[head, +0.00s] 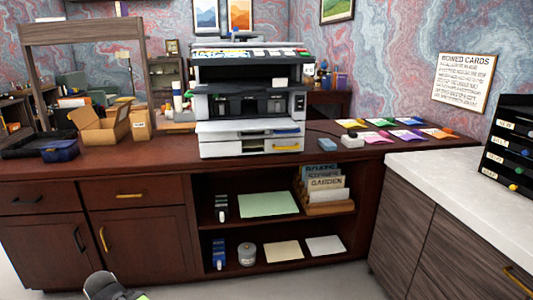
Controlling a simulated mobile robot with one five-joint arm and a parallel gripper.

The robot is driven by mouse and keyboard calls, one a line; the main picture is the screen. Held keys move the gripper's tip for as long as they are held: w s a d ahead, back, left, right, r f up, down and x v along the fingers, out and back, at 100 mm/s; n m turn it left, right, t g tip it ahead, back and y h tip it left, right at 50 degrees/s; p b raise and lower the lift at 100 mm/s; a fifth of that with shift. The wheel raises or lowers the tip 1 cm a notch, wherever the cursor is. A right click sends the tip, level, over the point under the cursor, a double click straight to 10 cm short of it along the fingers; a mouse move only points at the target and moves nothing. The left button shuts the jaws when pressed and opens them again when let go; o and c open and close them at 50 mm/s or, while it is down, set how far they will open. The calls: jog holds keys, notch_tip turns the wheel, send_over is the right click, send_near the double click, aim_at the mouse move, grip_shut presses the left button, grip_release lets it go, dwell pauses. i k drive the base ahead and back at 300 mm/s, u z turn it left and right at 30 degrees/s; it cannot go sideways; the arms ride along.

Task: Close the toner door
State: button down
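A grey and black printer (300,103) stands on the dark wooden desk near the middle of the view. Its front bay is uncovered and shows dark cartridge-like parts (250,106) inside. A pale panel (247,126), which looks like the toner door, is folded down and juts forward below the bay. A drawer with a yellow handle (287,148) is under it. A dark rounded piece with a yellow-green edge (112,288), apparently the end of my arm, shows at the bottom left. It is low and well apart from the printer. Its fingers cannot be made out.
Open shelves (271,217) are below. A pale-topped cabinet (425,172) blocks the right. Floor is clear in front.

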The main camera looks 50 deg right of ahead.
aim_at(271, 124)
jog(key=z, duration=0.15)
jog(key=i, duration=0.9)
jog(key=u, duration=0.05)
